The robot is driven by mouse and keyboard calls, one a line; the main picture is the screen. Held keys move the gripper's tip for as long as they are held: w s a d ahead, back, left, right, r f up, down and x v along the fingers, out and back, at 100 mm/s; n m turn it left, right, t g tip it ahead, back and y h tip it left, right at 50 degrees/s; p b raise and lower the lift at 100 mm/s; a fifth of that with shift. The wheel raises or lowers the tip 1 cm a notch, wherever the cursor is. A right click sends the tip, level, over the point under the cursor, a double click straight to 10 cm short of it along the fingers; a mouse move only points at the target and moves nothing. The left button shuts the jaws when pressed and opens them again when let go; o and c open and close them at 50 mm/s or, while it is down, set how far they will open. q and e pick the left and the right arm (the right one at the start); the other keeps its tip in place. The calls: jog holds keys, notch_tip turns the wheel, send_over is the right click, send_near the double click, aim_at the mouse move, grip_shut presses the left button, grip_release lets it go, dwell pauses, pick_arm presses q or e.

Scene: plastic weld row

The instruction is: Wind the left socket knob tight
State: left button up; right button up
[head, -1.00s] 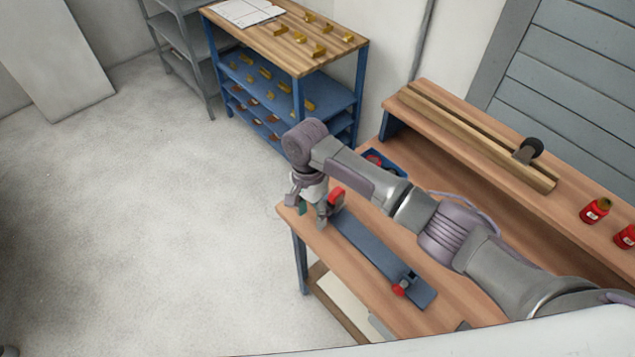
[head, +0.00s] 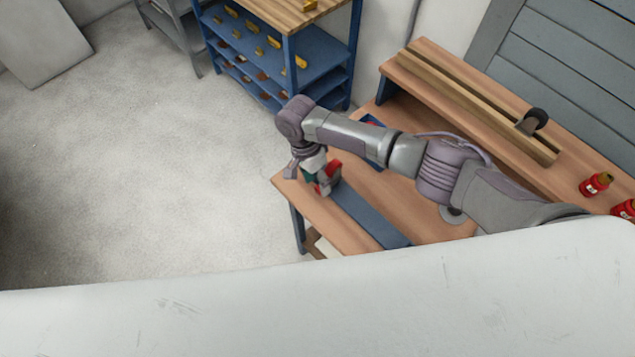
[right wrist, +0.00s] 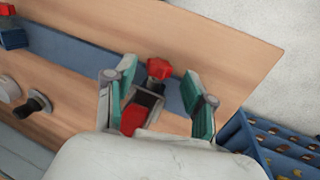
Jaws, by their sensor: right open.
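The near socket stands at the left end of a blue-grey rail (head: 365,216) on the wooden bench, with a red part (head: 329,178) showing beside my gripper. In the right wrist view its faceted red knob (right wrist: 158,68) lies between the fingertips, with a red lever-like part (right wrist: 133,119) below it. My right gripper (right wrist: 158,77) is open, its teal pads on either side of the knob with gaps visible. It also shows in the head view (head: 316,176). My left gripper is out of view.
A second socket (right wrist: 13,38) with a red knob is at the rail's other end. Red bottles (head: 596,184) and a long wooden beam (head: 480,100) are on the raised bench shelf. A blue rack (head: 270,50) stands behind the bench. Floor left is clear.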

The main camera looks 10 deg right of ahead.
jog(key=shift+s+f, duration=0.25)
jog(key=shift+f, duration=0.5)
jog(key=shift+s+d+f, duration=0.1)
jog(key=shift+f, duration=0.1)
grip_shut()
jog(key=shift+r+p, duration=0.1)
jog(key=shift+p, duration=0.3)
jog(key=t+p, duration=0.1)
jog(key=p, duration=0.2)
jog(key=y+p, duration=0.1)
jog(key=p, duration=0.2)
jog(key=shift+s+d+r+t, duration=0.15)
jog(key=shift+s+t, duration=0.1)
jog(key=shift+t, duration=0.15)
jog(key=shift+t+y+p, duration=0.3)
jog(key=shift+y+p, duration=0.1)
jog(key=shift+d+f+t, duration=0.1)
jog(key=shift+f+t, duration=0.15)
jog(key=shift+t, duration=0.05)
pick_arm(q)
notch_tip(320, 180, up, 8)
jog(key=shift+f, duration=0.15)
pick_arm(e)
jog(key=shift+s+d+f+t+y, duration=0.1)
jog(key=shift+t+y, duration=1)
jog(key=shift+t, duration=0.1)
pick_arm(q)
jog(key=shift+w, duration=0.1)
